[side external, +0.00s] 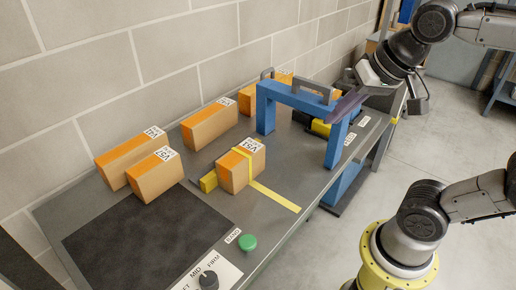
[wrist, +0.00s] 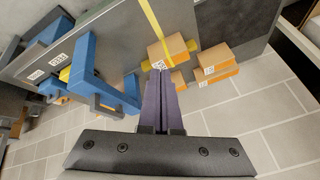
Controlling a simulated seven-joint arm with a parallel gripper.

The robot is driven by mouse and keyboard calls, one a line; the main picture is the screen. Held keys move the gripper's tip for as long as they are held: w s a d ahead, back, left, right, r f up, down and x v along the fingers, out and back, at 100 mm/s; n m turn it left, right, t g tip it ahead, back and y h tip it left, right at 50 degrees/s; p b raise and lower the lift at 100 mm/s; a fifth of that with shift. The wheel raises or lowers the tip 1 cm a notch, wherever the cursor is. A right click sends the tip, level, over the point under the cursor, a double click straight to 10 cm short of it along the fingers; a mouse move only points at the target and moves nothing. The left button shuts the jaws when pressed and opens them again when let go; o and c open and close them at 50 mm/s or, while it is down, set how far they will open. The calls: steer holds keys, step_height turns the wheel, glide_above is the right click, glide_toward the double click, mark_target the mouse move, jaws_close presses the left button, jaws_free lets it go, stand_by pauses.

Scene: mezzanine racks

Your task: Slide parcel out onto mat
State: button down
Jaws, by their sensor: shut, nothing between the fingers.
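An orange-topped brown parcel (side external: 239,172) with a white label stands upright on the bench, by a yellow line (side external: 276,196) and touching or close to a yellow block (side external: 208,182). The parcel also shows in the wrist view (wrist: 176,46), beyond my fingertips. The black mat (side external: 140,238) lies flat and bare at the bench's left front; it shows at upper right in the wrist view (wrist: 248,18). My gripper (side external: 336,117) has purple fingers pressed together, empty, up by the blue arch, right of the parcel and apart from it. The closed fingers fill the middle of the wrist view (wrist: 160,72).
Two similar boxes (side external: 130,158) (side external: 157,175) stand behind the mat, and others (side external: 210,125) along the wall. The blue arch (side external: 297,97) rises right of the parcel. A green button (side external: 248,242) and a dial panel (side external: 208,276) sit at the front edge.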

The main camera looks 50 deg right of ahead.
steer(key=w+d+r+m+g, duration=0.1)
steer(key=w+d+r+m, duration=0.1)
steer(key=w+m, duration=0.5)
steer(key=m+g, duration=0.3)
steer(key=m, duration=0.1)
glide_above(259, 147)
steer(key=w+d, duration=0.2)
steer(key=d, duration=0.2)
step_height(259, 147, down, 12)
steer(key=d+f, duration=0.1)
steer(key=f, duration=0.5)
steer(key=d+f+g, duration=0.1)
steer(key=f, duration=0.5)
steer(key=d+f+g, duration=0.1)
steer(key=f, duration=0.5)
steer(key=shift+w+f+m, duration=0.15)
steer(key=shift+w+m, duration=0.1)
steer(key=shift+m, duration=0.15)
steer(key=shift+a, duration=1.8)
steer(key=shift+a, duration=0.1)
